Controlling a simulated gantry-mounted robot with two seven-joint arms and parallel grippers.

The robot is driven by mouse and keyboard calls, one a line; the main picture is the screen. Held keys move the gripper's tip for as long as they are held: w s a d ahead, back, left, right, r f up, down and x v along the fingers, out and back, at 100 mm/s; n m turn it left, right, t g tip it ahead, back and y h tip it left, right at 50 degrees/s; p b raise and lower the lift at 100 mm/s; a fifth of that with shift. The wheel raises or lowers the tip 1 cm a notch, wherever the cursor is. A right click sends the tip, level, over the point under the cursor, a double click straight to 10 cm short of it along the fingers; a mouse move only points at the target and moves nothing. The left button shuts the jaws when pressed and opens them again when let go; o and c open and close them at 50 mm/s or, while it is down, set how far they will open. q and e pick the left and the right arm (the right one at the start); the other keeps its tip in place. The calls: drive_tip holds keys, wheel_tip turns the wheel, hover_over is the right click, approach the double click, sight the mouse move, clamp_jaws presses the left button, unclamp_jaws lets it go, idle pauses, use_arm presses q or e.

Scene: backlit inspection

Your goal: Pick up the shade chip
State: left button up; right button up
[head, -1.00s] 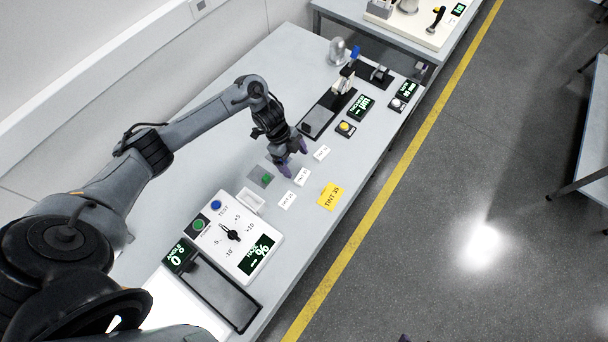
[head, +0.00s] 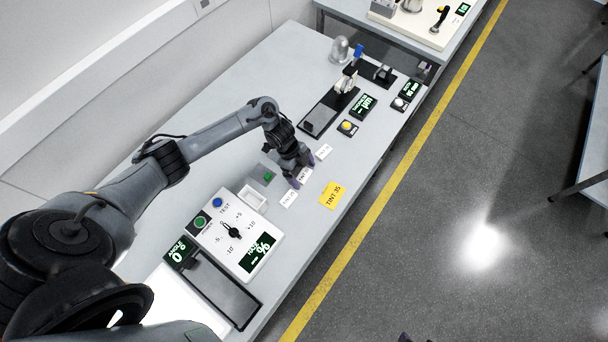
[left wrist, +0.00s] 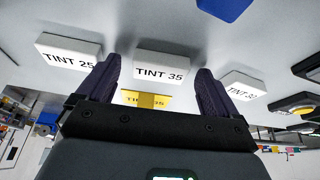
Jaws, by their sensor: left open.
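Three white chips lie in a row on the grey bench: TINT 25 (left wrist: 70,54), TINT 35 (left wrist: 160,70) and one that looks like TINT 30 (left wrist: 243,87). In the head view, the middle chip (head: 305,176) is partly covered by my left gripper (head: 297,174). The left gripper is open, pointing down at the bench. In the left wrist view, its two purple fingers (left wrist: 158,76) frame the TINT 35 chip, one on each side. I cannot tell whether they touch it. A yellow TINT 35 card (head: 331,195) lies nearby. A small purplish tip (head: 403,337), perhaps my right gripper, shows at the bottom edge.
A white haze meter (head: 233,236) with a dial stands nearer, beside a small white tray (head: 252,198) and a grey block with a green top (head: 266,175). Farther along are a yellow button (head: 347,127), displays (head: 363,107) and a black-based fixture (head: 322,117).

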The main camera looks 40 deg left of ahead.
use_arm(q)
drive_tip(key=c, duration=1.1)
drive_tip(key=shift+c, duration=0.2)
drive_tip(key=shift+r, duration=0.1)
